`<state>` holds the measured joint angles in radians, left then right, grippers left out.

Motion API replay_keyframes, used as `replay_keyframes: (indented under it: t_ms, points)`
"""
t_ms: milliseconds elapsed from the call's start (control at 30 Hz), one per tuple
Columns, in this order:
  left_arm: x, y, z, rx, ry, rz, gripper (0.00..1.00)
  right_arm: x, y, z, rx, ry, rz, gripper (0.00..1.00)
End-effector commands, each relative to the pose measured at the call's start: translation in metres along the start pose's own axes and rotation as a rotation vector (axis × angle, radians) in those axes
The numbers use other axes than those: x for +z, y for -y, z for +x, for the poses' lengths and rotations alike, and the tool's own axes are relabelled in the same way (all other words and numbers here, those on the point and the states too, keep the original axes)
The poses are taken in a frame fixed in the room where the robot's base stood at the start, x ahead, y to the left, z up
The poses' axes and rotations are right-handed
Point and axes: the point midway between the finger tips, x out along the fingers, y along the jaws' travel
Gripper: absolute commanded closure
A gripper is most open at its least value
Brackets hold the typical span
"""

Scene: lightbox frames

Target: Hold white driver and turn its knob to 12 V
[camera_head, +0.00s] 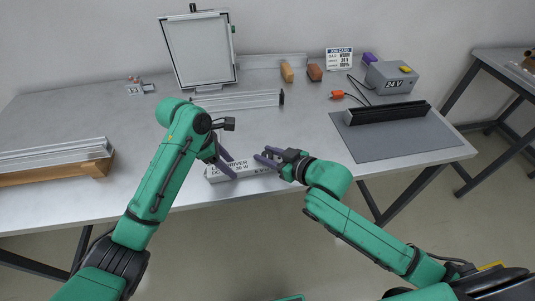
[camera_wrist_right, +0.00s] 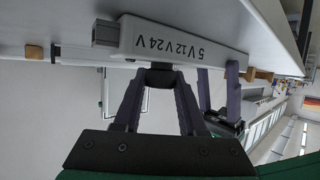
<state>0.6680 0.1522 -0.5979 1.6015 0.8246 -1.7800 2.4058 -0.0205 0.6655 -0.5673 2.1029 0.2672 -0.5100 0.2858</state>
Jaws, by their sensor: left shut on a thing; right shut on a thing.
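The white driver (camera_head: 250,170) lies near the front edge of the table, with printed lettering on top. In the right wrist view the driver (camera_wrist_right: 205,49) shows the marks 5 V, 12 V and 24 V on its side. My left gripper (camera_head: 226,162) is shut on the driver's body toward its left end; one of its fingers also shows in the right wrist view (camera_wrist_right: 232,92). My right gripper (camera_head: 265,155) is shut on the dark knob (camera_wrist_right: 160,76) below the marks. The knob is mostly hidden between the fingers, and I cannot tell which mark it points to.
A grey 24 V box (camera_head: 388,80), an orange plug (camera_head: 337,94) and a black channel (camera_head: 388,114) stand at the right by a dark mat (camera_head: 400,143). A framed panel (camera_head: 199,50) stands behind. Metal rails (camera_head: 55,157) lie at the left.

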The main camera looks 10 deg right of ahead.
Motion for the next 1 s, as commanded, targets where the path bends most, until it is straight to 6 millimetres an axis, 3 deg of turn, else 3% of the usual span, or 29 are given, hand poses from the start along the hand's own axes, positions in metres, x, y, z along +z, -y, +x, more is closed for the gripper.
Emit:
replay_keyframes:
  t_ms: [333,900,933,1000]
  points:
    - [0.0018,0.0008,0.0009,-0.002,0.003,0.003,1.00,-0.0023,0.0036,0.0005,-0.178,-0.004,-0.076,1.00]
    - [0.0027,0.0010,0.0012,-0.002,0.007,0.003,1.00,-0.0002,0.0012,-0.0007,-0.209,-0.003,-0.077,1.00]
    - [0.0027,0.0010,0.0012,-0.002,0.007,0.003,1.00,-0.0002,0.0011,-0.0007,-0.208,-0.003,-0.077,0.56]
    - [0.0026,0.0011,0.0012,-0.003,0.007,0.003,1.00,-0.0001,0.0009,-0.0007,-0.208,-0.003,-0.077,0.29]
